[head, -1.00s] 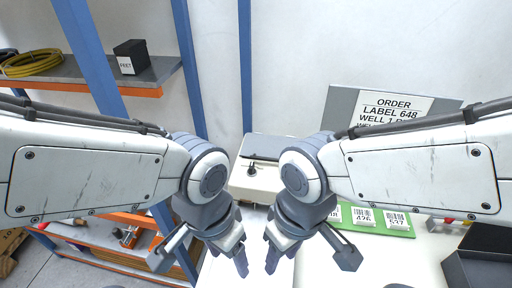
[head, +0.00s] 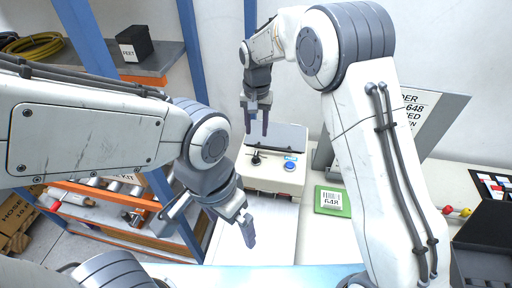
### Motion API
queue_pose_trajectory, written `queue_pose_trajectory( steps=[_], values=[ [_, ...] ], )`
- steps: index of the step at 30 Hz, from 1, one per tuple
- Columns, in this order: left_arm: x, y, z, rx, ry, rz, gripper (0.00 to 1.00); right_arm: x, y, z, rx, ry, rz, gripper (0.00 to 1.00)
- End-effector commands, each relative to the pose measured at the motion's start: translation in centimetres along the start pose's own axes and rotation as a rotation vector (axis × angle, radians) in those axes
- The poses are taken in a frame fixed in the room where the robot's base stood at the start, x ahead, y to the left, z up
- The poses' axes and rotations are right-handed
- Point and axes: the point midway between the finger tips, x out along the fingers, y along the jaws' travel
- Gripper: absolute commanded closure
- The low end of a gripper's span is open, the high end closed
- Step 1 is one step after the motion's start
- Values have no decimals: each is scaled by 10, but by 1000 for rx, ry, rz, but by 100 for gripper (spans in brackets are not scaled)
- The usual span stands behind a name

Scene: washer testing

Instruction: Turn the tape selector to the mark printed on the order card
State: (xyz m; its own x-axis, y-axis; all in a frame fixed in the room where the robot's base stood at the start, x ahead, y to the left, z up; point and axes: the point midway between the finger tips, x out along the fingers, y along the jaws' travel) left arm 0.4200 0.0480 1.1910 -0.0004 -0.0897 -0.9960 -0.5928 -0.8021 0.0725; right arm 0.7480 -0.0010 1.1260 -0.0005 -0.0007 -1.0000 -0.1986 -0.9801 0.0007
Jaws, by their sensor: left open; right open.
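The tape selector is a small black knob (head: 256,158) on top of a cream machine (head: 262,178) in the middle of the head view. Its exact pointing direction is too small to tell. My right gripper (head: 257,128) is open and empty, pointing down above the machine's back, apart from the knob. My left gripper (head: 245,238) is open and empty, lower in the picture, in front of the machine. The order card (head: 418,108) stands on a grey board at the right. My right arm hides its left part; "648" shows.
A blue button (head: 290,165) sits right of the knob. A green card with a 648 barcode label (head: 331,200) lies on the white table. A black bin (head: 485,240) is at the right. A shelf with a black box (head: 135,46) stands at the left.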

Motion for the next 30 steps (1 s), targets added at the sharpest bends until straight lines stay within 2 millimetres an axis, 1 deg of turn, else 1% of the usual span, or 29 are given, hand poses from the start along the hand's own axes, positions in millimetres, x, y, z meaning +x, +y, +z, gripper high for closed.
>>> queue_pose_trajectory(
  steps=[5, 12, 15, 18, 23, 29, 30],
  values=[
    [-10, 1, 0, 1, 0, 0, 0, 22, 0, 1, -1, -5, 3, 54],
    [-26, 2, -1, 4, 0, 0, 0, 67, -1, 1, -3, -5, 3, 54],
    [-31, 2, -2, 5, 0, 0, 0, 82, -1, 1, -3, -4, 2, 54],
    [-34, 2, -2, 6, 0, 0, 0, 93, -1, 1, -3, -2, 1, 54],
    [-35, 3, -2, 6, 0, 0, 0, 101, -1, 1, -3, 0, 0, 54],
    [-35, 2, -2, 6, 0, 0, 0, 102, -1, 0, -4, 1, -1, 54],
    [-35, 2, -2, 6, 0, 0, 0, 102, -1, 0, -4, 1, -1, 58]
  ],
)
